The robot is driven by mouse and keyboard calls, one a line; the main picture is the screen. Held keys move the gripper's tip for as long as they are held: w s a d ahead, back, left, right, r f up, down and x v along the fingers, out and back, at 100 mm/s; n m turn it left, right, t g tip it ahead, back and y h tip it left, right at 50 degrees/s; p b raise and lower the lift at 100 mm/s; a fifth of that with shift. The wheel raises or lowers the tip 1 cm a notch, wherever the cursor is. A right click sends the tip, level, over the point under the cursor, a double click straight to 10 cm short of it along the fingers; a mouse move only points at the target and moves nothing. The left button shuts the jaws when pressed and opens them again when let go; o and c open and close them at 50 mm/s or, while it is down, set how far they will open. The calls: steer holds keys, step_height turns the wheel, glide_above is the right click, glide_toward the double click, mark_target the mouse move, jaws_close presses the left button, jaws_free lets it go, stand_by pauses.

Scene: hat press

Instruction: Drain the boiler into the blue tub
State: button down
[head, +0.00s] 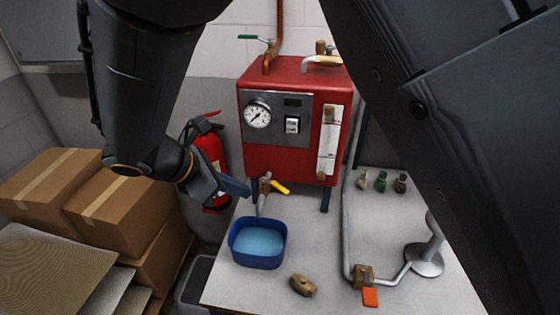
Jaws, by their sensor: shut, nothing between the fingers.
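The red boiler (294,78) stands on legs at the back of the table, with a dial gauge (257,114), a switch (292,125) and a sight glass (328,140) on its front. Below its lower left corner is a brass drain valve (265,184) with a yellow lever (281,187) pointing right and slightly down. A grey spout (261,205) runs down from it toward the blue tub (258,263), which shows light blue liquid inside. My gripper (246,189) is shut and empty, just left of the valve; I cannot tell whether it touches it.
A brown fitting (303,285) lies right of the tub. An orange-handled valve (369,297) and a pipe with a metal stand (425,259) occupy the right. Cardboard boxes (120,212) and a fire extinguisher (211,148) are left of the table (325,230).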

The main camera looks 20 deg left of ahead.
steer(key=s+a+n+t, duration=0.1)
steer(key=s+a+n, duration=0.1)
steer(key=b, duration=0.7)
glide_toward(277, 187)
steer(key=s+x, duration=0.1)
steer(key=x, duration=0.5)
steer(key=shift+f+n, duration=0.3)
steer(key=shift+f, duration=0.2)
